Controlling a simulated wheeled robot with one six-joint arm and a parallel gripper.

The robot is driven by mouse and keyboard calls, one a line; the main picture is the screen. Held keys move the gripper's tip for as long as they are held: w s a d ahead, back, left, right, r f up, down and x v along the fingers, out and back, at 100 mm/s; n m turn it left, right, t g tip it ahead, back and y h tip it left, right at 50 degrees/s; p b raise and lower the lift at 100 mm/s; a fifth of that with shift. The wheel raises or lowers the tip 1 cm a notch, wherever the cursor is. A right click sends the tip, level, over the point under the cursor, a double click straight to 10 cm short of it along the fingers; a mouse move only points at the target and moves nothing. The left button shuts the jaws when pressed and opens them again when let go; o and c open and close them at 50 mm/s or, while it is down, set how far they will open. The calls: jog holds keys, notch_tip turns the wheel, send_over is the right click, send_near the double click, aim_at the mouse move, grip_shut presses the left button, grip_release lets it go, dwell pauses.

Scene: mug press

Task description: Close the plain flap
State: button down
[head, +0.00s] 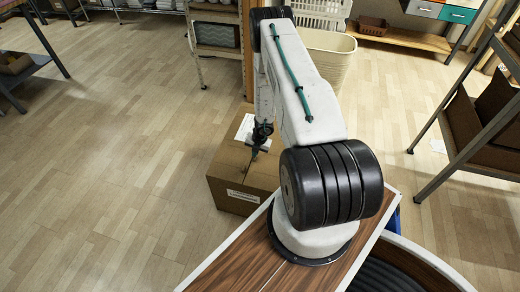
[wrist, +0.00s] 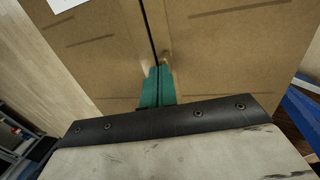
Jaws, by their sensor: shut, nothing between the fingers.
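A brown cardboard box (head: 232,186) stands on the floor beyond the wooden counter, partly hidden by my arm. In the wrist view its top shows two flaps meeting along a narrow dark seam. The left flap (wrist: 95,55) carries a white label at its far corner. The right, plain flap (wrist: 235,45) has no label; both look about flat, though a slight tilt is hard to judge. My gripper (wrist: 157,75) has its teal fingers shut and empty, pointing down at the seam. It also shows over the box in the head view (head: 253,155); contact cannot be told.
The wooden counter (head: 225,268) with a white edge lies in front. A cream bin (head: 327,68) stands behind the box, and a metal shelf (head: 475,140) stands at the right. The wooden floor (head: 100,130) on the left is clear.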

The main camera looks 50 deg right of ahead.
jog(key=shift+f, duration=0.15)
jog(key=w+a+v, duration=0.1)
jog(key=w+v, duration=0.1)
jog(key=v, duration=1.2)
jog(key=shift+w+r, duration=0.25)
jog(key=shift+w, duration=0.15)
jog(key=shift+a, duration=0.1)
